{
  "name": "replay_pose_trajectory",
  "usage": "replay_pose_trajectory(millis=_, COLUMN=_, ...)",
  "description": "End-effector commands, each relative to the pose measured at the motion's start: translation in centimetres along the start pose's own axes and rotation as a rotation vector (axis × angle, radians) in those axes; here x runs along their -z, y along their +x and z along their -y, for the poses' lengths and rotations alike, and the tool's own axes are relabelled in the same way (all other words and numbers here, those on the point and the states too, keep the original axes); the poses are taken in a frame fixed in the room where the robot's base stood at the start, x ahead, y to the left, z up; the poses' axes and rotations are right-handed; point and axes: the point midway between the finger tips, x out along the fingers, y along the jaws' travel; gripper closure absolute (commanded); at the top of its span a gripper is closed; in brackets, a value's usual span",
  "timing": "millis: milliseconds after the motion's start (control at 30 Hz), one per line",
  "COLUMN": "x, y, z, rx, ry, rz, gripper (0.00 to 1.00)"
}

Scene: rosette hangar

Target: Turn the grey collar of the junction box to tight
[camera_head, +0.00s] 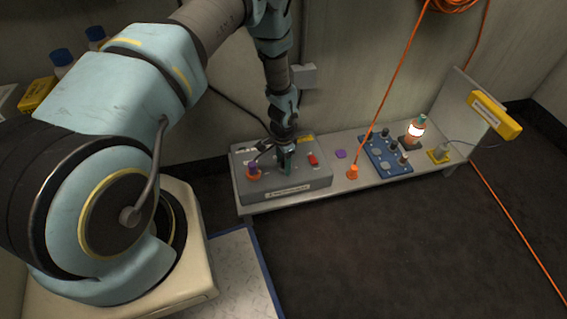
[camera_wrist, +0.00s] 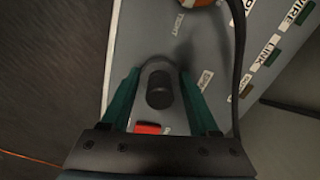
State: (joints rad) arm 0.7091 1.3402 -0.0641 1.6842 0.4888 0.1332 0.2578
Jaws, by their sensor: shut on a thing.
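The junction box (camera_head: 285,190) is a grey box on the left end of the low bench. My gripper (camera_head: 286,165) points down onto its top, between an orange fitting with a purple top (camera_head: 253,170) and a red block (camera_head: 313,160). In the wrist view, the green fingers of my gripper (camera_wrist: 160,78) stand either side of the grey collar (camera_wrist: 157,65), shut on it. A black round plug (camera_wrist: 159,90) shows inside the collar. A "TIGHT" label (camera_wrist: 180,20) lies beyond it on the box top. My gripper hides the collar in the head view.
Right of the box, the bench carries a small purple piece (camera_head: 340,154), an orange plug with a cable (camera_head: 352,172), a blue panel (camera_head: 385,155), a lit lamp (camera_head: 414,132) and a yellow fitting (camera_head: 438,154). A black cable (camera_wrist: 239,60) runs close beside my right finger.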

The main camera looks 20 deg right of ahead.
Motion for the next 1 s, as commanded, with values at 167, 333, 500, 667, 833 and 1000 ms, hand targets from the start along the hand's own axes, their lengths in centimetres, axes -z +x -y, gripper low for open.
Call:
replay_pose_trajectory(millis=167, x=0.0, y=-0.03, z=0.04, rx=0.0, ry=0.035, rz=0.0, gripper=0.94)
replay_pose_trajectory(millis=333, x=0.0, y=-0.02, z=0.04, rx=0.0, ry=0.047, rz=0.0, gripper=0.94)
replay_pose_trajectory(millis=500, x=0.0, y=-0.02, z=0.04, rx=0.0, ry=0.048, rz=0.0, gripper=0.94)
replay_pose_trajectory(millis=667, x=0.01, y=-0.02, z=0.04, rx=0.0, ry=0.047, rz=0.0, gripper=0.35)
replay_pose_trajectory(millis=833, x=0.01, y=-0.01, z=0.03, rx=0.0, ry=0.046, rz=0.0, gripper=0.16)
replay_pose_trajectory(millis=1000, x=0.01, y=-0.01, z=0.03, rx=0.0, ry=0.045, rz=0.0, gripper=0.09)
